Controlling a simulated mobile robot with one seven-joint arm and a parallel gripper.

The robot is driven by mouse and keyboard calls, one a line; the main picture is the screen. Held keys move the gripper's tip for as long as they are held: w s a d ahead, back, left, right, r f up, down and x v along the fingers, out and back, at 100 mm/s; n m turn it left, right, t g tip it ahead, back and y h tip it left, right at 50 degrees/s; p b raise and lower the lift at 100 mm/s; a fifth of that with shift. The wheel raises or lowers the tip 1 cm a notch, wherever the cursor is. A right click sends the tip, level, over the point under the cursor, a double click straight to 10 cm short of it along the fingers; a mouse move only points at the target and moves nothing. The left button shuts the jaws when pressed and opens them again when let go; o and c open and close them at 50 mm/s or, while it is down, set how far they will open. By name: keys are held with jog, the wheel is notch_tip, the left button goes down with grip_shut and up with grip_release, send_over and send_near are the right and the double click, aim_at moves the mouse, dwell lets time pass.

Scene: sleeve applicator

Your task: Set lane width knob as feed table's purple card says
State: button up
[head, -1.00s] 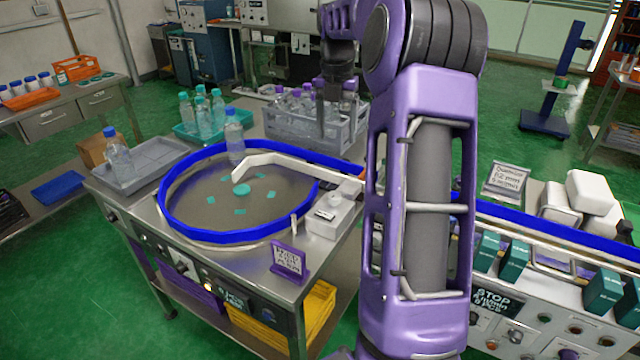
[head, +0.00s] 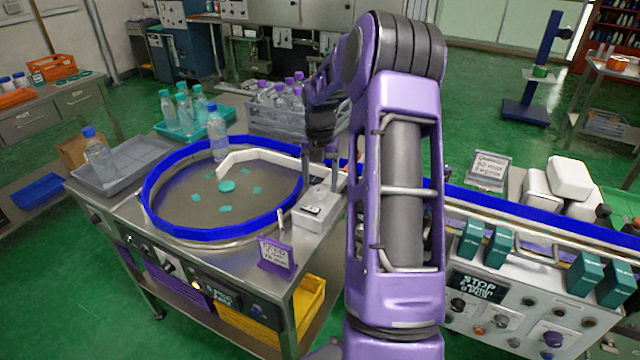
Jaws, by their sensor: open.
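The purple card (head: 277,255) stands at the front right corner of the feed table (head: 322,243); its handwriting is too small to read. The table carries a round turntable (head: 190,200) with a blue rim and a white curved guide (head: 260,156). A grey block (head: 318,206) with a small dark label sits at the guide's right end. I cannot tell which part is the lane width knob. My gripper (head: 320,172) is open and empty, pointing down over or just behind the grey block. My purple arm hides the area to its right.
Bottles stand in a teal tray (head: 168,130) and a grey crate (head: 262,122) behind the turntable. A lone bottle (head: 217,133) stands by the rim. At right, a conveyor with a blue rail (head: 540,222) has teal boxes and a knob panel (head: 520,310).

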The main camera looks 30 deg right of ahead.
jog(key=shift+f, duration=0.55)
grip_shut()
jog(key=shift+m, duration=0.4)
